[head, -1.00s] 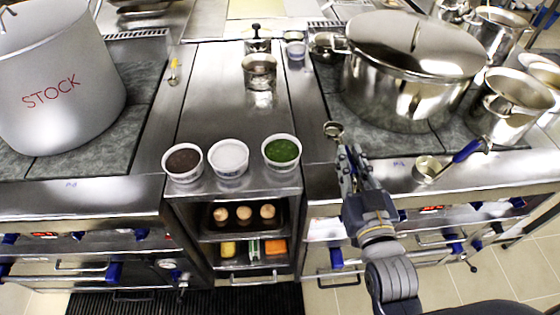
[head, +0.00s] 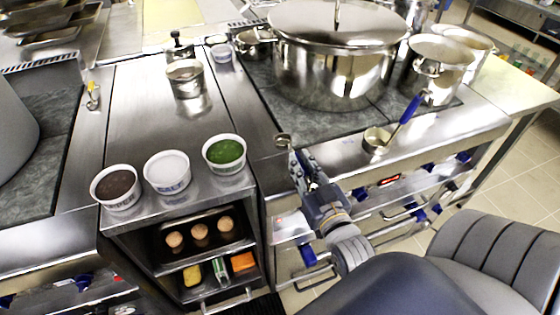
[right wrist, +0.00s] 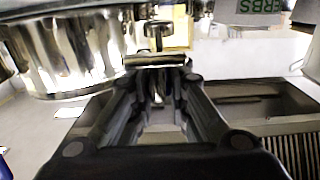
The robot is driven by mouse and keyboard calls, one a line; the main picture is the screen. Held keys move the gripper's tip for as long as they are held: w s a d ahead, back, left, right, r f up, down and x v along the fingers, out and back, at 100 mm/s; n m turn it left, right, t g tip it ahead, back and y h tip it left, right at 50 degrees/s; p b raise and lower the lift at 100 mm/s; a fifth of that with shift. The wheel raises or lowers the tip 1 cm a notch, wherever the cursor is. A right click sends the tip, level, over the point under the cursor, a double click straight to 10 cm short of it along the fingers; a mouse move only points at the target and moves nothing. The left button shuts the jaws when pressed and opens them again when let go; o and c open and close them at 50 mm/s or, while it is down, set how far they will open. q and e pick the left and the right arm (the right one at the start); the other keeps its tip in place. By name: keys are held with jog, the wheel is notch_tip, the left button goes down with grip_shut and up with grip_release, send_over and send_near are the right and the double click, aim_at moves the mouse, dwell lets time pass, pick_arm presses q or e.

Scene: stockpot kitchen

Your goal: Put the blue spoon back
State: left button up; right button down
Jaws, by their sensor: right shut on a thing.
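My right gripper (head: 298,160) is shut on a small metal spoon (head: 282,140) at the front edge of the right stove, just right of the green tub. The spoon's round bowl sticks out past the fingertips; its handle is hidden, so I cannot tell its colour. In the right wrist view, a metal piece (right wrist: 157,85) shows between the fingers of the right gripper (right wrist: 158,95). A blue-handled ladle (head: 376,139) rests at the front of the right stove, its handle pointing up and right. My left gripper is not in view.
A large lidded pot (head: 335,75) stands behind my gripper, with smaller pots (head: 437,68) to its right. Tubs of dark, white and green (head: 224,155) contents line the counter's front. A metal canister (head: 186,80) and a yellow-handled utensil (head: 93,95) are farther back.

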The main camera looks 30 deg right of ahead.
jog(key=w, duration=0.2)
jog(key=w+b, duration=0.1)
jog(key=w, duration=0.2)
jog(key=w+f+b, duration=0.1)
jog(key=w, duration=0.2)
jog(key=shift+a, duration=0.25)
notch_tip(320, 180, down, 3)
jog(key=b, duration=0.4)
jog(key=shift+f, duration=0.2)
jog(key=shift+r, duration=0.1)
jog(key=shift+f, duration=0.2)
jog(key=c, duration=1.5)
grip_release()
jog(key=shift+c, duration=0.2)
